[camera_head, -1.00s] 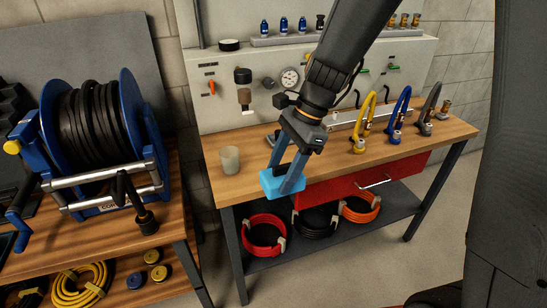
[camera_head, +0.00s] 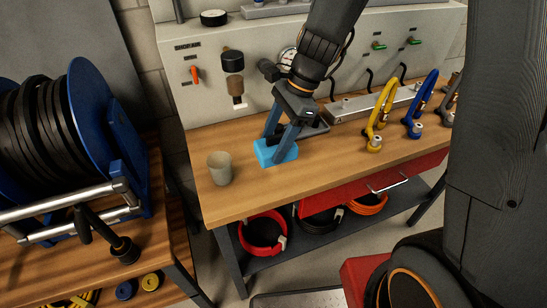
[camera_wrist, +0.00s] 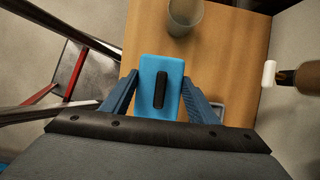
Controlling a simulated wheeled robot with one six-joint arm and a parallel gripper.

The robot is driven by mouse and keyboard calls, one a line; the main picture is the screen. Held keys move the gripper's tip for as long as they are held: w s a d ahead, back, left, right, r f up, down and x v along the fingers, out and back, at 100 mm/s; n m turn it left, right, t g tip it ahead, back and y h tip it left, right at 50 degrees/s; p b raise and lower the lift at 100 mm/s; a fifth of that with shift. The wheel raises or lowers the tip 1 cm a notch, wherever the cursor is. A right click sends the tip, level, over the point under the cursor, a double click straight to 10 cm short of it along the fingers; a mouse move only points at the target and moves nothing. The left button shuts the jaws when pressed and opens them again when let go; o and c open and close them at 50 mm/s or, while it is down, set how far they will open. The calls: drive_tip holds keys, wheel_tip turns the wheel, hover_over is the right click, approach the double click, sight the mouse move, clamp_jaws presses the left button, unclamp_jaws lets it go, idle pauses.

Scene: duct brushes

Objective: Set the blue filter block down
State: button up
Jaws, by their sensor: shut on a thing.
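The blue filter block (camera_head: 266,154) is between the two fingers of my gripper (camera_head: 279,147), over the wooden workbench top (camera_head: 235,203) near its left end. My gripper is shut on it. The wrist view shows the block (camera_wrist: 146,72) from above, with a dark slot or bar in its middle and a finger of my gripper (camera_wrist: 160,97) on either side. I cannot tell whether its underside touches the wood. A beige cup (camera_head: 220,170) stands to the left of the block, apart from it.
A grey panel (camera_head: 190,107) with a gauge and valves rises behind the bench. Yellow (camera_head: 381,110) and blue (camera_head: 420,105) looped hoses stand to the right. A hose reel (camera_head: 100,130) is at the left. Bare wood lies in front of the block.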

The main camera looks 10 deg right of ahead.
drive_tip(key=shift+f+p, duration=0.3)
drive_tip(key=shift+f, duration=2.75)
drive_tip(key=o, duration=1)
drive_tip(key=shift+f, duration=0.1)
drive_tip(key=shift+o, duration=0.2)
